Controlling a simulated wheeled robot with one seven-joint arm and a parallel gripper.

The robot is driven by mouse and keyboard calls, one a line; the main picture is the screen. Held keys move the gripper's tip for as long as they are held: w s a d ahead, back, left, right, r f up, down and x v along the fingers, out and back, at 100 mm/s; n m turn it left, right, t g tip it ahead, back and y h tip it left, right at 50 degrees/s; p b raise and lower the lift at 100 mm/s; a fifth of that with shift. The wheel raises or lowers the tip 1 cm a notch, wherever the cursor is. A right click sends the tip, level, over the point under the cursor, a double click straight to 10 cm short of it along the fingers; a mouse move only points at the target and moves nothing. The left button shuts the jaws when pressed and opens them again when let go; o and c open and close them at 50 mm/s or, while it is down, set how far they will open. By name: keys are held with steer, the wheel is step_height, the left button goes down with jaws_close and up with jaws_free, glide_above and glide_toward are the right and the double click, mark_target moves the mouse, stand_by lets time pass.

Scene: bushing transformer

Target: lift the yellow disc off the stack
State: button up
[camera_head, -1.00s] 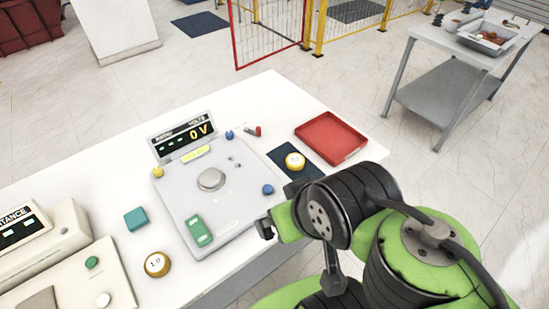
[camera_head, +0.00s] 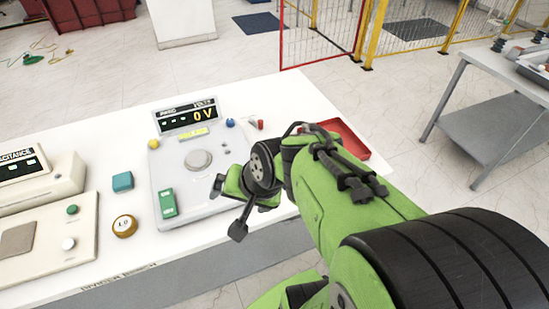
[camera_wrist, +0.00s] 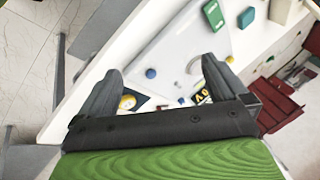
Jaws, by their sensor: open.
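A yellow disc with a pale top (camera_wrist: 128,102) lies on a dark mat in the wrist view, partly covered by the left finger. In the head view my arm hides that spot. Another yellow-rimmed disc, marked 1.0 (camera_head: 124,226), lies on the white table at the front left. My gripper (camera_head: 228,207) is open and empty, above the table near the front right of the grey instrument panel (camera_head: 212,208). In the wrist view my gripper (camera_wrist: 163,68) has its fingers wide apart, with the panel beyond them. Whether the discs are stacked cannot be told.
The panel carries a 0 V display (camera_head: 187,116), knobs and a green block (camera_head: 167,203). A teal block (camera_head: 122,181) lies to its left, beside a pale instrument (camera_head: 40,180). A red tray (camera_head: 352,143) is partly behind my arm.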

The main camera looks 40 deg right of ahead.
steer(key=w+d+f+m+t+b, duration=0.3)
steer(key=d+f+m, duration=0.4)
steer(key=m, duration=0.2)
steer(key=w+d+f+m+t+b, duration=0.2)
steer(key=w+d+f+m+b, duration=0.15)
steer(key=d+f+m, duration=0.5)
steer(key=s+d+m+t+h, duration=0.1)
steer(key=d+m, duration=0.2)
steer(key=s+d+m+t+h+b, duration=0.1)
steer(key=d+m, duration=0.2)
steer(key=m, duration=0.1)
steer(key=s+d+m+h+b, duration=0.1)
steer(key=d+m, duration=0.2)
steer(key=m, duration=0.1)
steer(key=shift+s+m+t+h, duration=0.25)
steer(key=shift+s+t+h, duration=0.1)
steer(key=shift+t+h, duration=0.05)
steer(key=shift+w+f, duration=0.1)
steer(key=shift+w, duration=0.25)
steer(key=x, duration=1)
steer(key=shift+w, duration=0.15)
steer(key=x, duration=0.4)
steer(key=shift+w+d+f+b, duration=0.1)
steer(key=shift+w+d+b, duration=0.1)
steer(key=shift+w+b, duration=0.15)
steer(key=c, duration=1.2)
